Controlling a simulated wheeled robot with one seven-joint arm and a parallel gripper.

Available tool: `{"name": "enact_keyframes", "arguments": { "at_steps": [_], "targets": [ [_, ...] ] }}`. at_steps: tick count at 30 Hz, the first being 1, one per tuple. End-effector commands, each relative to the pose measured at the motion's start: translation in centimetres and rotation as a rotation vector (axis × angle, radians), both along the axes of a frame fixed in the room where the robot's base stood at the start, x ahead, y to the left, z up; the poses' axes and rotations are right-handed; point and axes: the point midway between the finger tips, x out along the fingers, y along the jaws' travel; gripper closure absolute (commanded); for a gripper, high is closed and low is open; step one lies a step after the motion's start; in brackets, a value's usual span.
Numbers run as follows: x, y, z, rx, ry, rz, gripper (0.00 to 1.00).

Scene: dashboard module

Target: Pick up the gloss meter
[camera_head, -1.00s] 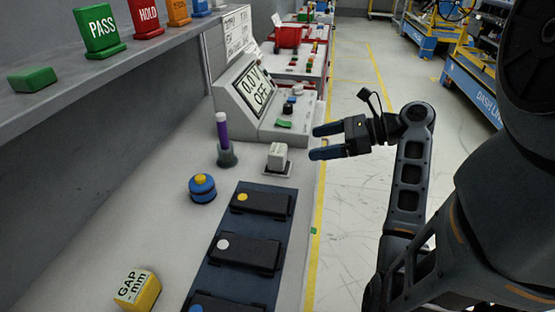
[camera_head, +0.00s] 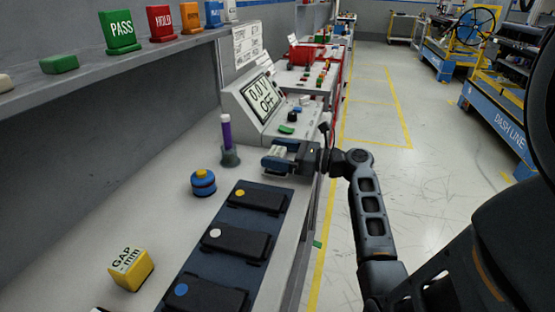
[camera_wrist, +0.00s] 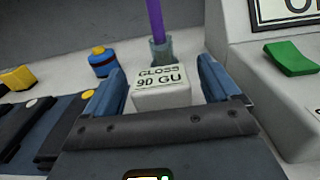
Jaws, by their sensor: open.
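The gloss meter (camera_wrist: 160,95) is a small white block with a dark-lettered label reading "GLOSS" and "GU". It sits on the bench and shows between my two blue fingers in the wrist view. My gripper (camera_wrist: 160,88) is open, with a finger on each side of the block; I cannot tell whether either touches it. In the head view my gripper (camera_head: 275,158) reaches in from the right over the bench, low beside the grey console, and largely hides the gloss meter.
A purple stick in a grey holder (camera_head: 229,152) stands just beyond the gripper. A blue round piece with a yellow top (camera_head: 203,183), a yellow GAP block (camera_head: 131,268) and a dark mat with black cases (camera_head: 236,240) lie nearer. The console (camera_head: 258,105) stands behind.

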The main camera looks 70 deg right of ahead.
Motion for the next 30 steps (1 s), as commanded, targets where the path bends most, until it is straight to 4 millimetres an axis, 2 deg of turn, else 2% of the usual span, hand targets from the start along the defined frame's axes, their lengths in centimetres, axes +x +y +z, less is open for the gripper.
{"name": "enact_keyframes", "arguments": {
  "at_steps": [5,13,30],
  "targets": [
    [1.8,0.2,0.0,0.000,0.000,0.001,0.11],
    [2.0,0.2,0.0,0.000,0.001,0.000,0.12],
    [1.9,0.2,0.0,0.000,0.001,0.000,0.66]
  ]
}}
